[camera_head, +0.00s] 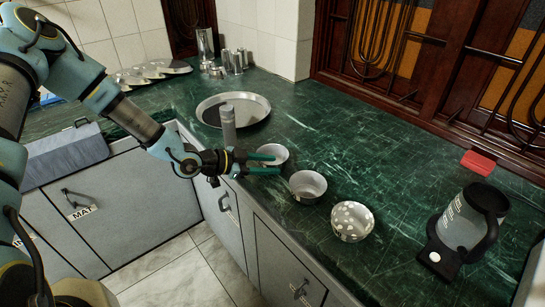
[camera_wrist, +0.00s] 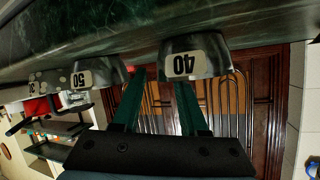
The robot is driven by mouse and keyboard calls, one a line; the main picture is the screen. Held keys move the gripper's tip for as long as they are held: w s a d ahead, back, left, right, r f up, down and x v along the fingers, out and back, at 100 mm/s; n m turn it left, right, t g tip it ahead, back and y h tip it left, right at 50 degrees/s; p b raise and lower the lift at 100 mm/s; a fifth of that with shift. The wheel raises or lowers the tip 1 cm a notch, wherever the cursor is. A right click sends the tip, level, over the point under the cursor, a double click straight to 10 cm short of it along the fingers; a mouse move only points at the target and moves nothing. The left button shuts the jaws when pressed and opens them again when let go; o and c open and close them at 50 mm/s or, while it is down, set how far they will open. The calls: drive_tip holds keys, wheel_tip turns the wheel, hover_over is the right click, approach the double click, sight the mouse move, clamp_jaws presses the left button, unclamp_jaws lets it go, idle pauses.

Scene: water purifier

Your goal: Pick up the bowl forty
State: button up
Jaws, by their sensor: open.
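The bowl forty is a small grey metal bowl (camera_head: 270,151), the leftmost of three bowls near the counter edge in the head view. In the wrist view, which is upside down, the bowl (camera_wrist: 216,58) carries a pale label reading 40. My gripper (camera_head: 276,164) is open, its two green fingers level at the bowl's near side. In the wrist view my gripper (camera_wrist: 160,80) sits off to the left of the bowl's middle, with one fingertip overlapping the bowl and the other towards the neighbouring bowl. Whether a finger touches the bowl cannot be told.
A metal bowl labelled 50 (camera_head: 308,187) stands close beside, then a white-dotted bowl (camera_head: 352,222). A round tray (camera_head: 257,112) with a grey cylinder (camera_head: 228,124) in front lies behind. A jug appliance (camera_head: 467,225) and red block (camera_head: 478,163) are right. The green counter's middle is clear.

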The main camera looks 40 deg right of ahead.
drive_tip(key=shift+x, duration=0.95)
clamp_jaws()
